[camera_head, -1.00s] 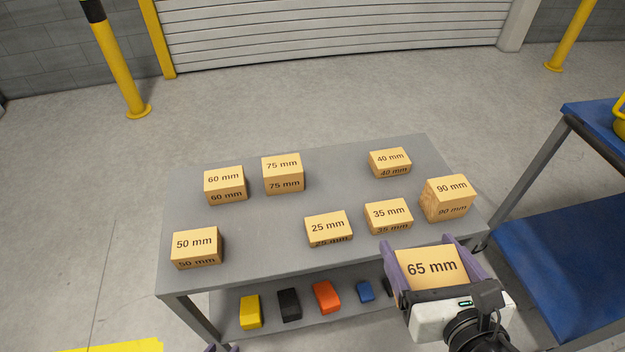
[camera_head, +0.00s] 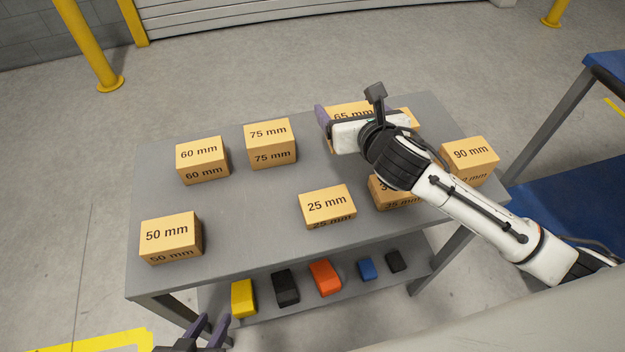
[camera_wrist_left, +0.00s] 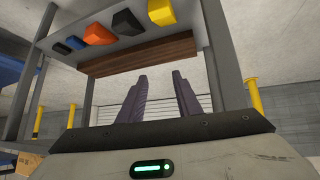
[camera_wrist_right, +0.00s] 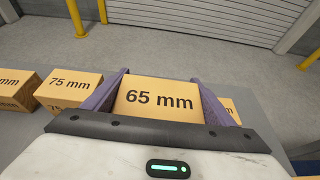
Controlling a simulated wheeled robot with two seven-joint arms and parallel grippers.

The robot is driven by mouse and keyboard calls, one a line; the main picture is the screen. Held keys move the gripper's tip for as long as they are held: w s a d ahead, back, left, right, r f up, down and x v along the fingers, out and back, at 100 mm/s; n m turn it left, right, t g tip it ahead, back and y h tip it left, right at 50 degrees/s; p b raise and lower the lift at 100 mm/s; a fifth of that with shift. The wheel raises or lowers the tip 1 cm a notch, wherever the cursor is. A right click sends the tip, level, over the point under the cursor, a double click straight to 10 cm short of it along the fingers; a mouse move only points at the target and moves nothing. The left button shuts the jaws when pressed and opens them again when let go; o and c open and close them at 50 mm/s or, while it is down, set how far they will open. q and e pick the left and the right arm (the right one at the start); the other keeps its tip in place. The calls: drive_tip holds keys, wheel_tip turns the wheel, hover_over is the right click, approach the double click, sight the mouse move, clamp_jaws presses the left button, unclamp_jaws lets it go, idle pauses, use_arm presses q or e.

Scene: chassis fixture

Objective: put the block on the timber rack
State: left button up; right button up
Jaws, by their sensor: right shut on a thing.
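The 65 mm wooden block (camera_head: 352,107) is over the back of the grey rack's top (camera_head: 250,215), between the 75 mm block (camera_head: 270,142) and a partly hidden block. My right gripper (camera_wrist_right: 160,78) is shut on it, with purple fingers on its two sides. The label shows clearly in the right wrist view (camera_wrist_right: 158,98). I cannot tell whether the block touches the top. My left gripper (camera_head: 207,330) is low at the front edge of the head view. Its fingers stand apart and empty in the left wrist view (camera_wrist_left: 160,95).
The top also holds the 60 mm (camera_head: 203,160), 50 mm (camera_head: 170,237), 25 mm (camera_head: 327,206), 35 mm (camera_head: 390,195) and 90 mm (camera_head: 470,158) blocks. Coloured pieces, including a yellow one (camera_head: 243,298), lie on the lower shelf. A blue-topped bench (camera_head: 560,205) stands right.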

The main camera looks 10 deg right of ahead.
drive_tip(key=w+a+r+b, duration=0.1)
drive_tip(key=w+r+b, duration=0.1)
drive_tip(key=w, duration=0.4)
drive_tip(key=f, duration=0.4)
drive_tip(key=shift+w+a+f+b, duration=0.2)
drive_tip(key=shift+a+f+b, duration=0.05)
drive_tip(key=shift+f+b, duration=0.15)
wheel_tip(320, 180, down, 2)
wheel_tip(320, 180, down, 3)
drive_tip(key=shift+r+b, duration=0.1)
drive_tip(key=shift+b, duration=0.45)
use_arm(q)
drive_tip(key=f, duration=0.3)
drive_tip(key=shift+w+d+f, duration=0.1)
drive_tip(key=shift+w+d, duration=0.2)
drive_tip(key=shift+d, duration=0.05)
use_arm(e)
drive_tip(key=o, duration=1.2)
